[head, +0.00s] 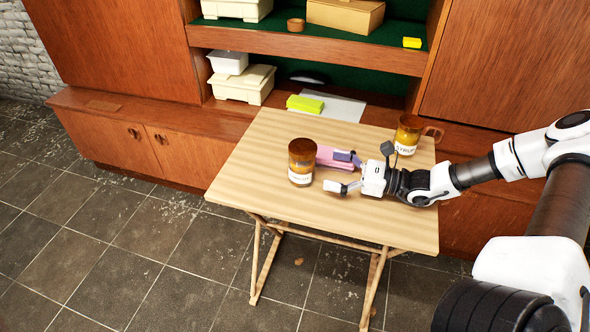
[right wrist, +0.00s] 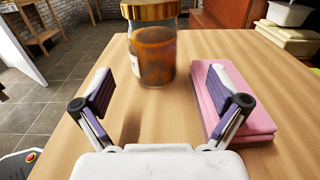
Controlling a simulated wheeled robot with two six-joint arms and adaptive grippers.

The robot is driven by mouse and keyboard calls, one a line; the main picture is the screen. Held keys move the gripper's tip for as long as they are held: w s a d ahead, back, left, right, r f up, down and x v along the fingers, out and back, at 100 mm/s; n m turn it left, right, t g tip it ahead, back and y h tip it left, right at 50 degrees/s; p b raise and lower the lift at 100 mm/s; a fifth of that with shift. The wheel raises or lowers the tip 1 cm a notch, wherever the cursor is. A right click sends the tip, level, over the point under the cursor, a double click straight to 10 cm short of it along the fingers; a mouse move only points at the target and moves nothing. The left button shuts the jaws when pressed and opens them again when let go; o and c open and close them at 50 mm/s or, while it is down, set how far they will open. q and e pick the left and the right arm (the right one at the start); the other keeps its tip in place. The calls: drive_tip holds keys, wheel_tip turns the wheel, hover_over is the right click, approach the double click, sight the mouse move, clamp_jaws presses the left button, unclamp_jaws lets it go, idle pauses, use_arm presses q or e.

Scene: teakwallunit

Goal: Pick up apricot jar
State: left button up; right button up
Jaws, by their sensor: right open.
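The apricot jar (head: 301,165), amber with a brown-gold lid and a white label, stands upright on the wooden folding table, left of centre. The label is too small to read surely. It also shows in the right wrist view (right wrist: 154,58), ahead of the fingers, with its lid cut by the top edge. My right gripper (head: 345,172) is open and empty to the right of the jar, low over the table. Its two fingers (right wrist: 163,92) are spread wide, with the jar beyond them and not between them. My left gripper is not in view.
A pink case (head: 330,154) lies close behind the jar; it also shows beside my right-hand finger in the wrist view (right wrist: 243,122). A second jar labelled syrup (head: 407,136) stands at the table's back right. The table (head: 260,150) is bare at left and front.

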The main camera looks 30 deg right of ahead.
sight(302, 162)
drive_tip(key=b+x, duration=0.1)
drive_tip(key=x, duration=0.1)
drive_tip(key=b+x, duration=0.1)
drive_tip(key=x, duration=0.1)
drive_tip(key=b+x, duration=0.1)
drive_tip(key=x, duration=0.1)
drive_tip(key=shift+a+r+b, duration=0.15)
drive_tip(key=shift+a+b, duration=0.2)
drive_tip(key=shift+a, duration=0.2)
drive_tip(key=shift+w+a+r, duration=0.15)
drive_tip(key=shift+w+a, duration=0.1)
drive_tip(key=shift+w, duration=0.05)
drive_tip(key=shift+c, duration=0.7)
drive_tip(key=shift+r, duration=0.1)
drive_tip(key=c, duration=1.5)
